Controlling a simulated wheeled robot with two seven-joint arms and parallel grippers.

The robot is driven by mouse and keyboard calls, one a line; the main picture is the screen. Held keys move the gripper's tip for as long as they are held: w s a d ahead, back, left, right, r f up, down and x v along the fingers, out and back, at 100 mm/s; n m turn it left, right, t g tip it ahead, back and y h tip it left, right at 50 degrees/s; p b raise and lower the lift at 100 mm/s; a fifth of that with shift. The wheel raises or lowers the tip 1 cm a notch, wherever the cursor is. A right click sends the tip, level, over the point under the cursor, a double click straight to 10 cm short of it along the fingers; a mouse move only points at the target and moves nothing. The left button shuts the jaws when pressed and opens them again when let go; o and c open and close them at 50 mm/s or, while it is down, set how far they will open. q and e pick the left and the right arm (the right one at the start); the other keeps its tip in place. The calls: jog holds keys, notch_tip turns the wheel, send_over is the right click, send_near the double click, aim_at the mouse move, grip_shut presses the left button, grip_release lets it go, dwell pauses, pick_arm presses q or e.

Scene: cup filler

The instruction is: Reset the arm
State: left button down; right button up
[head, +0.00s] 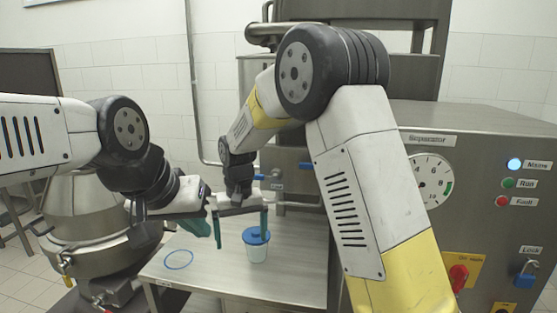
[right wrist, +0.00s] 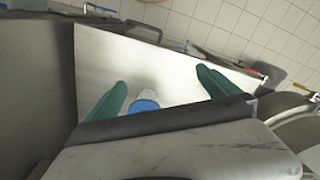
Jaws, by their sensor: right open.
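A white cup (head: 257,253) with a blue lid (head: 256,237) stands upright on the steel table. My right gripper (head: 241,240) is open above the table, its green fingers pointing down. In the head view its right finger overlaps the lid. In the right wrist view the cup (right wrist: 149,85) and its blue lid (right wrist: 143,106) show between the two spread fingers (right wrist: 161,80), with no visible grip on it. My left gripper (head: 170,233) hangs left of the right one, near the table's left side. One green finger shows; its opening is unclear.
A blue ring mark (head: 178,259) lies on the bare table (head: 205,275). A grey machine (head: 470,200) with a dial, lights and a blue padlock stands right. A large metal vessel (head: 85,215) stands left, behind my left arm.

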jog(key=s+d+r+m+t+y, duration=0.1)
jog(key=s+d+r, duration=0.2)
jog(key=d+r, duration=0.35)
jog(key=s+d+r+m+t+y, duration=0.1)
jog(key=s+d+r, duration=0.2)
jog(key=d+r, duration=0.4)
jog(key=s+d+r+m+t, duration=0.1)
jog(key=s+d+t, duration=0.3)
jog(key=s+d, duration=0.6)
jog(key=shift+s+d+r, duration=0.3)
jog(key=shift+s+r, duration=0.55)
jog(key=shift+s, duration=0.3)
